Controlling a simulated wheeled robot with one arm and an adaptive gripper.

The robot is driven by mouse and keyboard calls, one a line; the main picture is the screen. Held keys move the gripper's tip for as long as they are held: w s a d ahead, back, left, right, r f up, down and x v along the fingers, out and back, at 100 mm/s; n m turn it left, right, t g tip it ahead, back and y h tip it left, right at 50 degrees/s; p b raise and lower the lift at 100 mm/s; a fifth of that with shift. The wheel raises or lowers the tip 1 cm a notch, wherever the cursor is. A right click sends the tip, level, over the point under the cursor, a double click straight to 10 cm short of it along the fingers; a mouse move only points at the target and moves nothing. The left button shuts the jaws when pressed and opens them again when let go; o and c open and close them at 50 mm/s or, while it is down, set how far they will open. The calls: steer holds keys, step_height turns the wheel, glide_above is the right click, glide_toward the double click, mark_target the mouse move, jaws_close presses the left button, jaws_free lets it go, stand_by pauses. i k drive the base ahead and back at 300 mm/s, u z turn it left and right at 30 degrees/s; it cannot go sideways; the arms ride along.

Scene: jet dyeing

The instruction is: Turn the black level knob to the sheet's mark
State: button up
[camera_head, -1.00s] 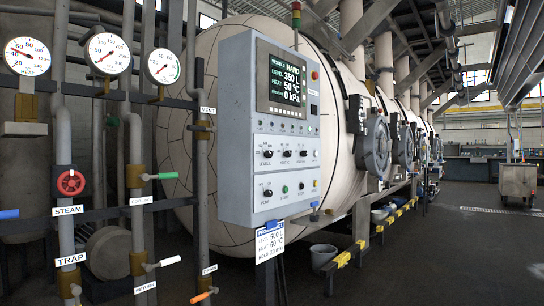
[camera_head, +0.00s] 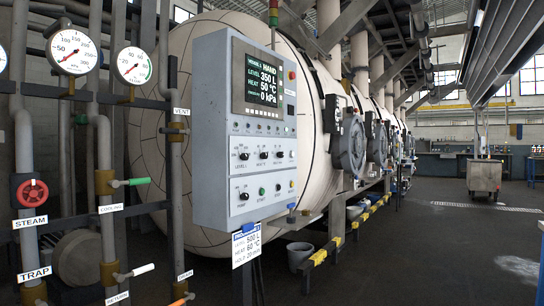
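The grey control panel (camera_head: 215,140) stands near the picture's middle. Its screen (camera_head: 262,82) reads HAND, level 350 L, heat 50 °C and 0 kPa. A row of small black knobs sits below the screen. The leftmost, the level knob (camera_head: 244,156), is above the word LEVEL; its exact pointer direction is too small to tell. Another black knob (camera_head: 244,196) sits lower. The white process sheet (camera_head: 246,244) hangs below the panel and reads level 500 L, heat 60 °C, and a hold line in minutes. My gripper is not in view.
Pipes with gauges (camera_head: 72,48), a red steam valve wheel (camera_head: 32,193) and several coloured handles stand left of the panel. A large pale vessel (camera_head: 150,120) is behind it. A bucket (camera_head: 299,256) stands on the floor. The floor at right (camera_head: 420,250) is open, with a metal cart (camera_head: 484,178) farther back.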

mark_target(244, 156)
steer(key=z, duration=0.25)
steer(key=i, duration=1.3)
steer(key=u, duration=2)
